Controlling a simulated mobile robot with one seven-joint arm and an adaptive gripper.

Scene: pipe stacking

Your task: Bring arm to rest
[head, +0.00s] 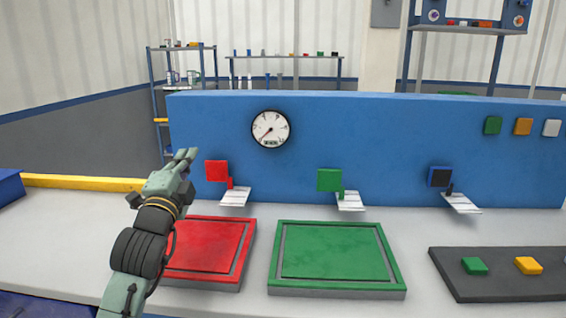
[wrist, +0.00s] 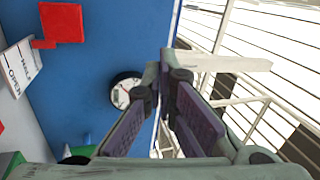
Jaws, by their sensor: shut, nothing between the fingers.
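My gripper (head: 186,156) is raised at the left of the head view, above the back of the red tray (head: 204,247) and in front of the blue panel (head: 360,130). Its fingers point up and away and are shut on nothing. In the wrist view the gripper (wrist: 165,72) has its fingertips close together, with the blue panel (wrist: 85,85) behind on the left side. My arm hides part of the red tray's left side.
A green tray (head: 337,285) sits right of the red one. A dark board (head: 500,285) with green and yellow blocks lies at the right. A yellow bar (head: 85,182) lies at the back left.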

